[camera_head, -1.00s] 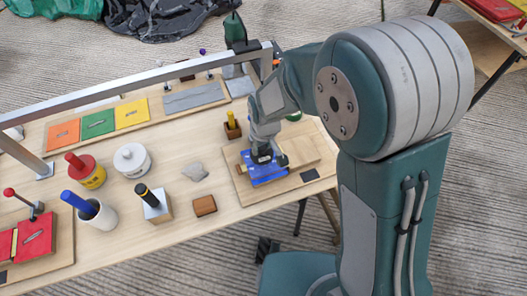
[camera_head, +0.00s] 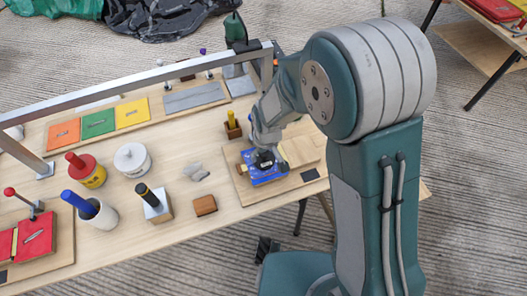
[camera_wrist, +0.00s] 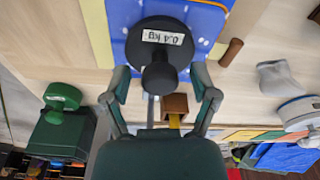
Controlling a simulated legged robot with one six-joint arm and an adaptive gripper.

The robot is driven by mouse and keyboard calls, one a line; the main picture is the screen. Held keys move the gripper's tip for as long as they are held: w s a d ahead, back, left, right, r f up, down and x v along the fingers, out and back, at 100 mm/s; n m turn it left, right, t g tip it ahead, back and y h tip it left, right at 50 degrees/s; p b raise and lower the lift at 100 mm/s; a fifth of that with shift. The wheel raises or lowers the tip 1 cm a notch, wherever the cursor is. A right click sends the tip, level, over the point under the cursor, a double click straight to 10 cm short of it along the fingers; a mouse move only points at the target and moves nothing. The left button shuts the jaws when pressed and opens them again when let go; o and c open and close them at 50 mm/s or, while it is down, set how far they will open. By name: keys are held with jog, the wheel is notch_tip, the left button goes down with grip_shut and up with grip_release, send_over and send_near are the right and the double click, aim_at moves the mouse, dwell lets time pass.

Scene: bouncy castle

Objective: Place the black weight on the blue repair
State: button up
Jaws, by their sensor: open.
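The black weight (camera_wrist: 158,38), a round disc labelled 0.4 kg with a knob, lies over the blue repair (camera_wrist: 205,20) in the wrist view. In the head view the weight (camera_head: 264,160) shows as a dark disc on the blue patch (camera_head: 268,180), on a wooden board on the table. My gripper (camera_wrist: 160,76) is open, with one finger on each side of the weight's knob and a visible gap to it. In the head view my gripper (camera_head: 266,148) is just behind the weight, and the wrist hides part of the board.
A wooden block with a yellow peg (camera_head: 232,125) stands close by to the left. A grey stone-like piece (camera_head: 196,171) and a brown block (camera_head: 204,205) lie left of the board. A metal frame bar (camera_head: 130,85) crosses above the table. White pot (camera_head: 132,160) stands further left.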

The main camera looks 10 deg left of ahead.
aim_at(267, 162)
notch_tip(267, 162, up, 12)
jog(key=s+d, duration=0.1)
dwell(0.5)
jog(key=s+d+r+m+t, duration=0.2)
jog(key=s+d+r+m, duration=0.15)
jog(key=d+r, duration=0.8)
jog(key=s+d+r+m+t+h, duration=0.1)
jog(key=s+d+r+m, duration=0.3)
jog(key=s+d, duration=0.5)
jog(key=shift+s+d+r+m+t, duration=0.35)
jog(key=shift+d+m+t, duration=0.35)
jog(key=shift+d, duration=0.55)
